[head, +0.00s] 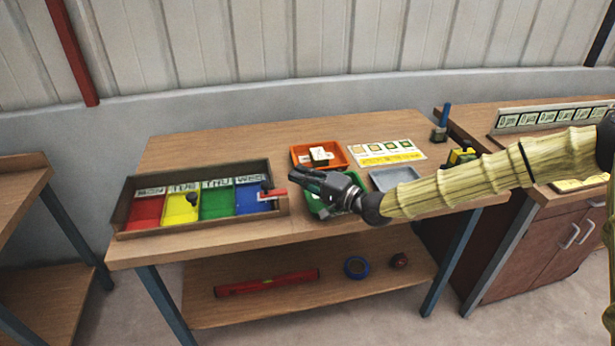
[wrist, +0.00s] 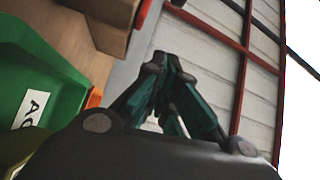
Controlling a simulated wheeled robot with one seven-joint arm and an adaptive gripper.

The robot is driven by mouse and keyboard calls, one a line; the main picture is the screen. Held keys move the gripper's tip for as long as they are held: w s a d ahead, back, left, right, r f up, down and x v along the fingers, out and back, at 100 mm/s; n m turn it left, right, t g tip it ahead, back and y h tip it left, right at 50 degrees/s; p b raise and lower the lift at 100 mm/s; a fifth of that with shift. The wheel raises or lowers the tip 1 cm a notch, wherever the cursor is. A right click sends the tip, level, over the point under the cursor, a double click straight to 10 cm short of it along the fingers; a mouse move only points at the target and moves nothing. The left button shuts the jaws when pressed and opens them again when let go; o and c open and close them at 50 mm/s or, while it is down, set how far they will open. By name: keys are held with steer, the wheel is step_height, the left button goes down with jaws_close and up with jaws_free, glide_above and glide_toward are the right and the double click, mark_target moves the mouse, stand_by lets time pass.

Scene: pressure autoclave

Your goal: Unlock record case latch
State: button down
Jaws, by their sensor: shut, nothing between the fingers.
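The record case (head: 122,212) is a long wooden box on the bench's left half, with red, yellow, green and blue sections under day labels. A small red piece (head: 272,193), apparently the latch, sits at its right end beside a dark knob (head: 266,184). My gripper (head: 296,175) is shut and empty, just right of and slightly above this red piece, with a small gap seeming to show. In the wrist view, its dark green fingers (wrist: 165,68) are together. A wooden block-like part, likely the case's end (wrist: 110,25), and a red edge (wrist: 145,12) show at the top.
A green tray (head: 318,211) lies partly under my gripper; it also shows in the wrist view (wrist: 62,75). An orange tray (head: 341,153) stands behind, a grey tray (head: 397,178) to the right. A dark knob (head: 194,199) stands at the case's yellow section.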

mark_target(282, 189)
steer(key=shift+s+a+f+p, duration=0.15)
steer(key=shift+a+p, duration=0.35)
steer(key=shift+a, duration=0.45)
steer(key=shift+s+a+p, duration=0.2)
steer(key=shift+a+p, duration=0.25)
steer(key=shift+a, duration=0.45)
steer(key=shift+s+a+f+p, duration=0.15)
steer(key=shift+a+p, duration=0.35)
steer(key=shift+a, duration=0.45)
steer(key=shift+r, duration=0.15)
steer(key=shift+d+b, duration=0.15)
steer(key=shift+b, duration=0.15)
